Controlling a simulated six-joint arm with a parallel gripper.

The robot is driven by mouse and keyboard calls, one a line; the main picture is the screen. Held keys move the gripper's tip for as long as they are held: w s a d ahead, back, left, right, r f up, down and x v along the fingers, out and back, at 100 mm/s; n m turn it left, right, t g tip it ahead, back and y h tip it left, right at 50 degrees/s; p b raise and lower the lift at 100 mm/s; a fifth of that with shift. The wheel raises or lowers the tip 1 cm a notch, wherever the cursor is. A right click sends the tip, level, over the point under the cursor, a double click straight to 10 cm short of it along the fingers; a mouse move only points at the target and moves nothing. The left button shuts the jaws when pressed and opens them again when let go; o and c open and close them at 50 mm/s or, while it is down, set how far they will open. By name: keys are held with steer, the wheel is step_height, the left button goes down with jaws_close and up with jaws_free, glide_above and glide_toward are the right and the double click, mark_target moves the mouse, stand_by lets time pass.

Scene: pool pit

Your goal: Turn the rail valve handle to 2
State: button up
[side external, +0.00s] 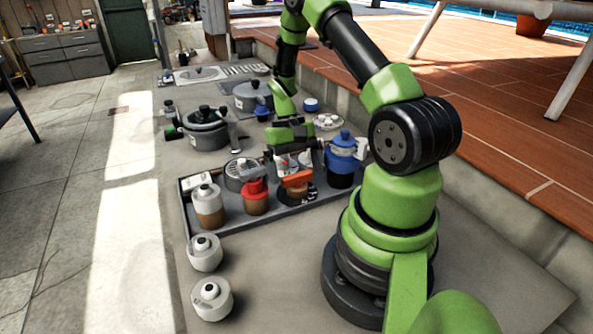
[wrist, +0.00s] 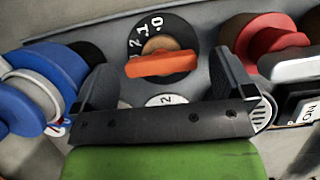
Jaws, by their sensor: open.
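The rail valve has an orange bar handle (wrist: 162,64) on a black round dial (wrist: 150,30) with white numerals, among them 0, 1 and 2. The handle lies nearly level across the lower dial in the wrist view; which numeral it points to is unclear. In the side view the orange handle (side external: 297,179) sits in the grey tray's front row. My gripper (wrist: 164,76) is open, one dark finger left and one right of the handle, with nothing between them gripped. In the side view my gripper (side external: 291,158) is just behind and above the handle, its fingertips partly hidden.
A red-topped jar (side external: 256,196) stands left of the valve and a blue-lidded canister (side external: 342,160) right of it, both close. A white-topped jar (side external: 207,204) stands in the tray's left corner (side external: 196,231). Pots (side external: 205,132) stand behind. Two white jars (side external: 211,298) stand in front.

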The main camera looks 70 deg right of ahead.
steer(key=shift+s+a+f, duration=0.1)
steer(key=shift+f, duration=0.3)
steer(key=c, duration=0.9)
steer(key=shift+m, duration=0.3)
steer(key=shift+m+t+y, duration=0.25)
steer(key=shift+m+t, duration=0.25)
steer(key=shift+m, duration=0.8)
steer(key=shift+m+t+y, duration=0.25)
steer(key=shift+m+t, duration=0.25)
steer(key=shift+m, duration=0.8)
